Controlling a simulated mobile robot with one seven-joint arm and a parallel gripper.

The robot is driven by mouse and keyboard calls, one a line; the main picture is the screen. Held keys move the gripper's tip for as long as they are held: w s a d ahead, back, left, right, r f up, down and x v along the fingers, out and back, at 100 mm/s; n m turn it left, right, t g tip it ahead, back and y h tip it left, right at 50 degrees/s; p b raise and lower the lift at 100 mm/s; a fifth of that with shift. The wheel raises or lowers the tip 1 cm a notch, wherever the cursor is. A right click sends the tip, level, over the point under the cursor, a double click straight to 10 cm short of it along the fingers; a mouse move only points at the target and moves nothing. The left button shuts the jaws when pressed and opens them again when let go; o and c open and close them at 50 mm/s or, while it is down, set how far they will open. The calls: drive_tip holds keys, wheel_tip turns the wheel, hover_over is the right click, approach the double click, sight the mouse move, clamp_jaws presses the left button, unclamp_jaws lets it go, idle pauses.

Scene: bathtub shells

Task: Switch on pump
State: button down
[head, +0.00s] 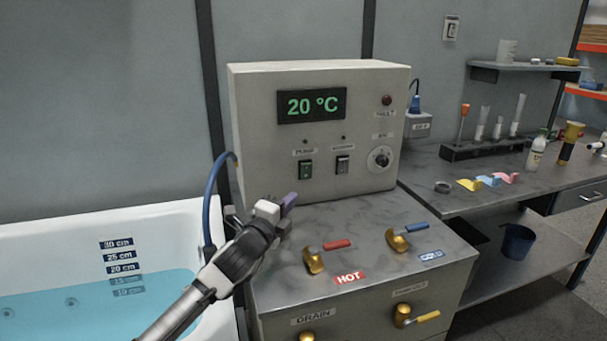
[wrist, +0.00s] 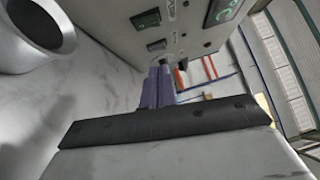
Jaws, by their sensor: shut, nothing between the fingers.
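The pump switch (head: 305,170) is a green rocker under the PUMP label on the front of the beige control box (head: 215,75). A dark second rocker switch (head: 343,165) is to its right. My gripper (head: 289,201) is shut and empty, its purple fingertips below and a little left of the pump switch, apart from it. In the wrist view the shut fingers (wrist: 158,88) point towards the panel, and the pump switch (wrist: 145,18) shows near the top with the second switch (wrist: 157,45) below it. I cannot tell the switch's rocker position for certain.
The display (head: 311,105) reads 20 °C. A knob (head: 379,158) is right of the switches. The red-handled HOT tap (head: 314,260) and blue-handled cold tap (head: 398,240) stand on the counter. A blue hose (head: 211,195) and the filled bathtub (head: 165,215) are at left.

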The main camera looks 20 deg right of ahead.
drive_tip(key=p, duration=0.4)
approach(311, 166)
drive_tip(key=d, duration=0.3)
drive_tip(key=shift+w+d+r+p, duration=0.1)
drive_tip(key=shift+w+d+p, duration=0.1)
drive_tip(key=shift+w, duration=0.45)
drive_tip(key=shift+w+d+r+p, duration=0.1)
drive_tip(key=shift+w+d+p, duration=0.15)
drive_tip(key=shift+w, duration=0.35)
drive_tip(key=shift+w+d+r+p, duration=0.1)
drive_tip(key=shift+w+d+p, duration=0.1)
drive_tip(key=shift+w, duration=0.45)
